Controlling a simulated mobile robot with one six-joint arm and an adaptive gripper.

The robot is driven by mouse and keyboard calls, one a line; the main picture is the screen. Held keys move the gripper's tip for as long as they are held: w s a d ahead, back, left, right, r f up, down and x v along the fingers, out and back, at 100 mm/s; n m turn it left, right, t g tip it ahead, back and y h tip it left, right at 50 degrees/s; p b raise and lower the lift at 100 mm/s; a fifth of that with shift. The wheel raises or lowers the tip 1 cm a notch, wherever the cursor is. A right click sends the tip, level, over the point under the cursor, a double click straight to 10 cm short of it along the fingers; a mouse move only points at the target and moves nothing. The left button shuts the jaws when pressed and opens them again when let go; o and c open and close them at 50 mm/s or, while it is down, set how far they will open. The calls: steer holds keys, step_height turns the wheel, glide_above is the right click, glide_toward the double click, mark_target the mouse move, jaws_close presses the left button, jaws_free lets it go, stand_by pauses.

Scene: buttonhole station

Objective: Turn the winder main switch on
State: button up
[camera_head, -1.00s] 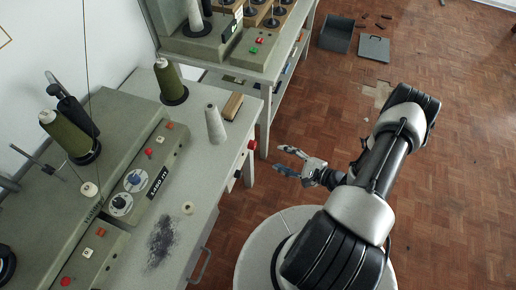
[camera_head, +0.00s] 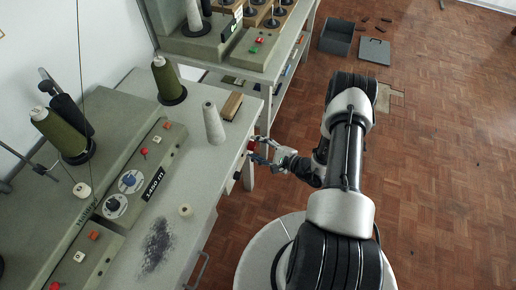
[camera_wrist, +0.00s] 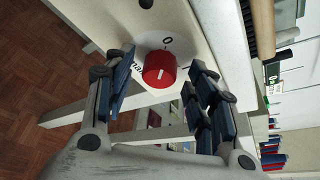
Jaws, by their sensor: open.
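The switch is a red round knob (camera_wrist: 159,70) on a pale plate at the table's edge, with a white line on its face. A black "0" is printed beside it, and the line points roughly toward that 0. Other lettering on the plate is partly hidden by a finger. The knob also shows in the head view (camera_head: 252,145) at the table's right edge. My gripper (camera_wrist: 160,78) is open, with one finger on each side of the knob and visible gaps between. In the head view my gripper (camera_head: 256,150) is at the table edge by the knob.
A black knob (camera_head: 237,175) sits on the same edge, nearer the front. The grey table (camera_head: 205,165) holds a white cone (camera_head: 213,123), a wooden block (camera_head: 232,106) and a machine with green thread cones. A shelf unit (camera_head: 273,90) stands behind.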

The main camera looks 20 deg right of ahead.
steer(key=c, duration=1.1)
steer(key=m+g, duration=0.1)
steer(key=m+g+y, duration=0.1)
steer(key=m, duration=0.1)
steer(key=shift+w+d+r, duration=0.1)
steer(key=shift+w+d, duration=0.05)
steer(key=shift+d, duration=0.05)
steer(key=shift+w+d+f+m+g+y, duration=0.1)
steer(key=shift+m+g+y, duration=0.6)
steer(key=shift+m, duration=0.85)
steer(key=shift+w+d+f+m+g+y, duration=0.1)
steer(key=shift+m+g+y, duration=0.4)
steer(key=shift+m+y, duration=0.75)
steer(key=shift+w+d+m+g+y, duration=0.1)
steer(key=shift+m+g+y, duration=0.45)
steer(key=shift+m, duration=1.35)
